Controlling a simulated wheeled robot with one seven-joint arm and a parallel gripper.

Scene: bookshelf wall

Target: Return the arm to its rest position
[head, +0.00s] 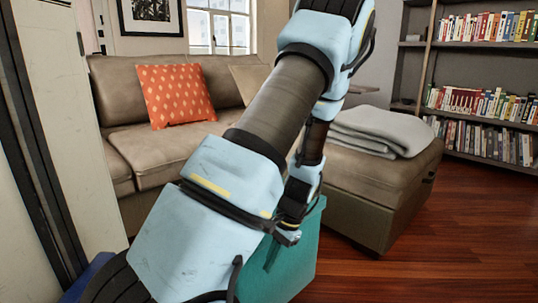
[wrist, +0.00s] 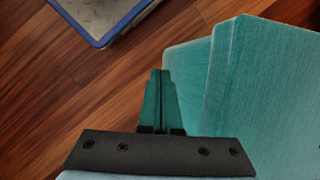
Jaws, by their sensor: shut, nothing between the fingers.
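My arm, pale blue with dark grey joints, fills the middle of the head view. It rises from the lower left to the top, then folds back down behind itself. My gripper (wrist: 158,76) is in the wrist view, its two narrow fingers closed together with nothing between them. It points down toward the wood floor, beside a teal box (wrist: 265,85). The box also shows in the head view (head: 303,265), low behind my arm. Whether the gripper touches the box I cannot tell. In the head view the fingers are mostly hidden or too small to make out.
A brown ottoman (head: 395,195) with folded grey blankets (head: 385,128) stands at right. A sofa (head: 125,100) with an orange cushion (head: 177,95) is behind. Bookshelves (head: 480,75) line the right wall. A pale post (head: 80,130) is close at left. Wood floor (head: 465,240) is clear at lower right.

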